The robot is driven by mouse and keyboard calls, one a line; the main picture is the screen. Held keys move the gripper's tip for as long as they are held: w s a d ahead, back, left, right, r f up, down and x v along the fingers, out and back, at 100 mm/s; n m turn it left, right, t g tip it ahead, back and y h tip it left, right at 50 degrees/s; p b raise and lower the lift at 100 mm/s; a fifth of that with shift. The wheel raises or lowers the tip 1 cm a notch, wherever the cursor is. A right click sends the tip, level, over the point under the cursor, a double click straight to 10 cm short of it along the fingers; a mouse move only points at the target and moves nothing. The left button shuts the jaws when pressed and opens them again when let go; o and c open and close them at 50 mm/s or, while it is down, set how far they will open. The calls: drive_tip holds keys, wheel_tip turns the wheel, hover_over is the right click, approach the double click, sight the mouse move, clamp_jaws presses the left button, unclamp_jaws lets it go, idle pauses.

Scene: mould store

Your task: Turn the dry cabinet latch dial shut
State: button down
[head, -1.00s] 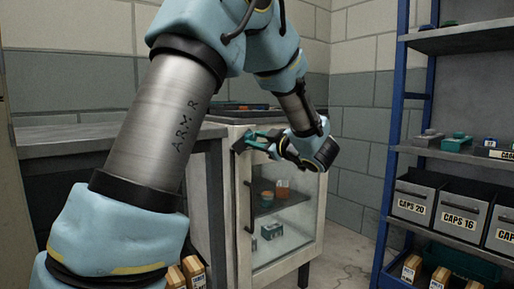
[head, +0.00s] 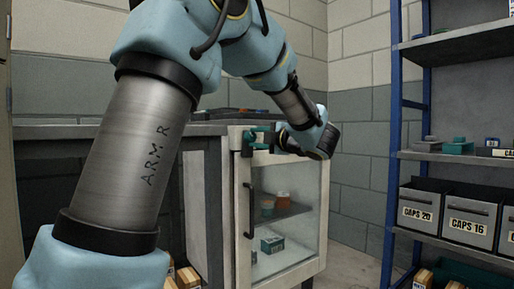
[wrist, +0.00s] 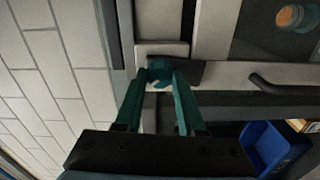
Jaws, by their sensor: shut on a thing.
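The white-framed dry cabinet (head: 322,225) stands right of centre in the head view, with a glass door and a dark vertical handle (head: 251,195). My gripper (head: 262,136) is at the upper left corner of the cabinet front. In the wrist view its teal fingers (wrist: 162,80) are shut on the small teal latch dial (wrist: 159,68), one on each side of it. The dial sits by a dark plate (wrist: 188,72) on the pale frame. The fingers partly cover the dial, and its exact angle is hard to tell. The door looks flush with the frame.
A dark workbench (head: 90,131) stands left of the cabinet. A blue-framed shelf with grey bins (head: 470,222) stands at the right. Small jars and a box (head: 272,244) are inside the cabinet. Some floor between cabinet and shelf is clear.

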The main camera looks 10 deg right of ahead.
drive_tip(key=shift+n+b, duration=0.4)
drive_tip(key=shift+n, duration=0.1)
drive_tip(key=c, duration=0.5)
unclamp_jaws()
drive_tip(key=shift+s, duration=0.1)
drive_tip(key=p+v, duration=0.2)
drive_tip(key=v, duration=0.8)
drive_tip(key=shift+s+d+p, duration=0.2)
drive_tip(key=shift+s+p, duration=0.05)
drive_tip(key=shift+p, duration=0.05)
